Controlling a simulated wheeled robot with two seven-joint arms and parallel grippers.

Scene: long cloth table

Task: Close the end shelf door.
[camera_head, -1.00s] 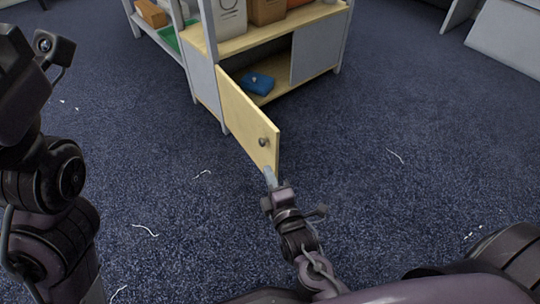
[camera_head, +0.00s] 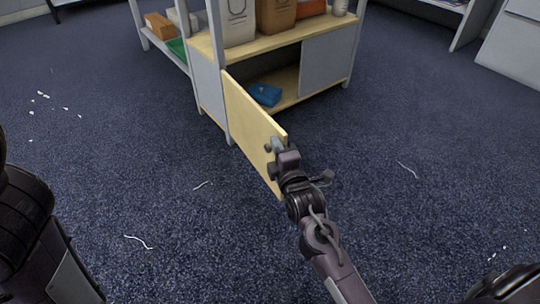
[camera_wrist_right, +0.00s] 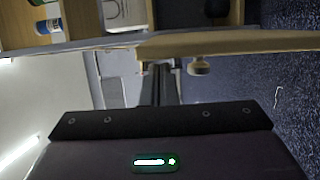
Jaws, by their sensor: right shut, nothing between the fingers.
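The end shelf door (camera_head: 248,118) is a pale wooden panel. It stands open, swung out from the left post of the shelf unit's end. My right gripper (camera_head: 277,146) is shut and empty at the door's free end, close to the round knob (camera_head: 268,148). In the right wrist view the door (camera_wrist_right: 235,42) runs across the top, with its knob (camera_wrist_right: 200,66) right of the closed fingers (camera_wrist_right: 160,85). I cannot tell whether the fingers touch the door. My left arm shows at the left edge; its gripper is out of view.
The open compartment holds a blue object (camera_head: 265,94). A grey panel (camera_head: 326,62) covers its right half. Bins and a bottle stand on the shelf (camera_head: 280,40) above. Blue carpet around the door is mostly clear, with small white scraps (camera_head: 138,241).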

